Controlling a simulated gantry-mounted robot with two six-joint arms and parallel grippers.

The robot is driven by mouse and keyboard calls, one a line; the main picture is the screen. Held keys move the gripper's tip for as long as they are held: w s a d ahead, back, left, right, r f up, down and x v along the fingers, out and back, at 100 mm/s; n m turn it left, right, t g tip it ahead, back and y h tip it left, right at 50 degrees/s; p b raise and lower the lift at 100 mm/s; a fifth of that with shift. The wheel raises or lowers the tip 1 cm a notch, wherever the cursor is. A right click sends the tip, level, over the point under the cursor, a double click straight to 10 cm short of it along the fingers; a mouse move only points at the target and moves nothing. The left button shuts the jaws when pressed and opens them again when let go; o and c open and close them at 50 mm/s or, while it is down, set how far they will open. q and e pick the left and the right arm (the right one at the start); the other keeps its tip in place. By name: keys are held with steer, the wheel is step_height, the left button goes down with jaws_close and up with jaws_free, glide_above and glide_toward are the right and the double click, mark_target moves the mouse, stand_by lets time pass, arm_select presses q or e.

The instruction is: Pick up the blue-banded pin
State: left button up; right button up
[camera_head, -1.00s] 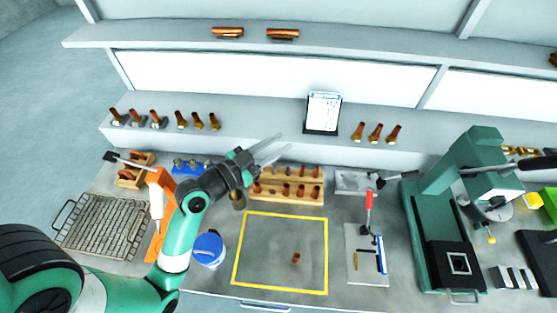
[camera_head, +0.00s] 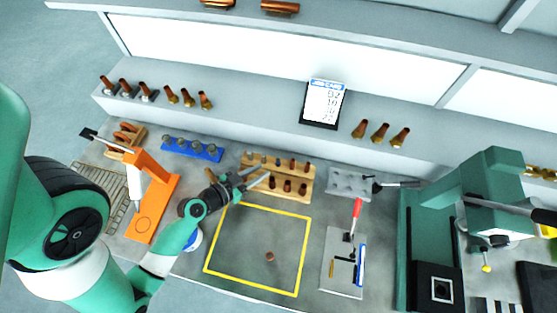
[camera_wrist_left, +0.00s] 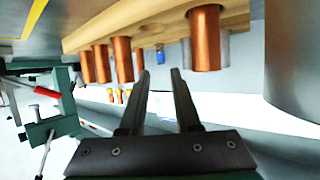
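In the left wrist view, a small blue-topped pin (camera_wrist_left: 160,56), apparently the blue-banded pin, sits in the wooden rack (camera_wrist_left: 165,22) among larger copper pins (camera_wrist_left: 122,62). It is just beyond the gap between my fingertips, and nothing is gripped. My left gripper (camera_wrist_left: 160,72) is open and empty. In the head view my left gripper (camera_head: 268,178) is at the left end of the wooden rack (camera_head: 308,188), hiding part of it; I cannot pick out the blue band there. My right gripper is not in view.
A yellow-outlined square (camera_head: 299,262) with one copper piece (camera_head: 270,256) lies in front of the rack. A blue pin holder (camera_head: 192,149) and an orange stand (camera_head: 160,205) are to the left. A green press (camera_head: 420,235) stands at the right.

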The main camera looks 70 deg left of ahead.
mark_target(273, 168)
arm_select(q)
steer(key=shift+x, duration=0.9)
steer(key=p+x, duration=0.1)
steer(key=x, duration=0.4)
steer(key=shift+a, duration=0.1)
jaws_close()
